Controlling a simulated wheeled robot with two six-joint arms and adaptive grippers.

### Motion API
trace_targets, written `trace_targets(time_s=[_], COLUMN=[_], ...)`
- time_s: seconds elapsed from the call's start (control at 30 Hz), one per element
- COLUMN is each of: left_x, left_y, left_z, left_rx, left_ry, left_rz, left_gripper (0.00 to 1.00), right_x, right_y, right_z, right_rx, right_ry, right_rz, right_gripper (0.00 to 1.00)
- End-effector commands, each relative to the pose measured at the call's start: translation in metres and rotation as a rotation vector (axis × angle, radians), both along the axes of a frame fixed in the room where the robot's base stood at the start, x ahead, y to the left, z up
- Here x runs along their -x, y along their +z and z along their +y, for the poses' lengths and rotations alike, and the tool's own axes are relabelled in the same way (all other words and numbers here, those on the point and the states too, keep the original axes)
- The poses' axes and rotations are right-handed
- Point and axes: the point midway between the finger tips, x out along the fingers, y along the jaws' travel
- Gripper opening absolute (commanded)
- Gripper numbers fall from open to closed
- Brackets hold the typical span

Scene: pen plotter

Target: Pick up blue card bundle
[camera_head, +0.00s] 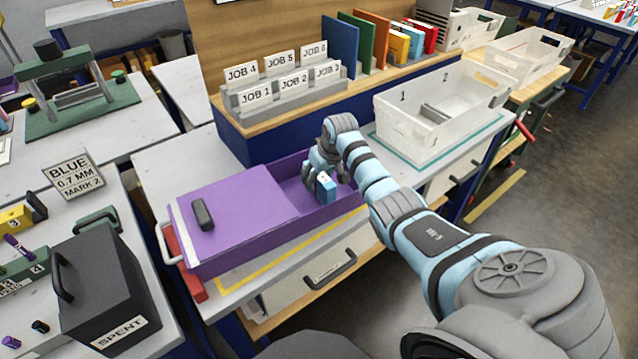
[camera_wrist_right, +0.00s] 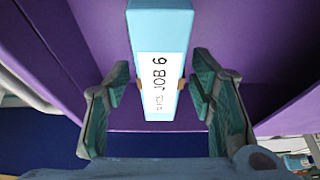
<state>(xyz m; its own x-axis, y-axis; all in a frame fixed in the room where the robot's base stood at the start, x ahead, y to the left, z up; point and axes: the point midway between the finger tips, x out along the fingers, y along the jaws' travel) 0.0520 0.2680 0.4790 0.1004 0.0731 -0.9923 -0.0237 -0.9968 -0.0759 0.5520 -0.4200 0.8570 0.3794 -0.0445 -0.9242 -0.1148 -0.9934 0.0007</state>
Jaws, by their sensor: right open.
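The blue card bundle (camera_head: 326,188) stands in the open right end of a purple box (camera_head: 275,238). In the right wrist view the bundle (camera_wrist_right: 160,30) is light blue with a white label reading JOB 6. My right gripper (camera_head: 318,172) is down at the box, and in the wrist view its two fingers (camera_wrist_right: 160,95) are open, one on each side of the bundle with gaps visible. The box's purple lid (camera_head: 240,205), with a dark handle, covers its left part. My left gripper is not in view.
A rack (camera_head: 285,98) with JOB cards stands on a shelf behind the box. A white bin (camera_head: 425,122) with numbered compartments sits to the right. A dark SPENT box (camera_head: 100,280) and a BLUE 0.7 MM sign (camera_head: 75,175) are at left.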

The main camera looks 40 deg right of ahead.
Motion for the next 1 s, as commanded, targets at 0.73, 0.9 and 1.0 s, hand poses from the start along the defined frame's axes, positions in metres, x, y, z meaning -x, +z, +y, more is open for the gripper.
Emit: trace_targets(time_s=[0.73,0.9,1.0], left_x=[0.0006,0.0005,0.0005], left_y=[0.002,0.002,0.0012], left_z=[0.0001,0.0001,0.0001], left_rx=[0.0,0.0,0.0], left_ry=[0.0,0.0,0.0], left_rz=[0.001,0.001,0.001], left_gripper=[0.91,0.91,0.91], right_x=[0.0001,0.0,-0.0002], right_y=[-0.0027,-0.0025,-0.002], right_z=[0.0,-0.0001,-0.0001], right_rx=[0.0,0.0,0.0], right_ry=[0.0,0.0,0.0], right_rz=[0.0,-0.001,-0.001], right_gripper=[0.0,0.0,0.0])
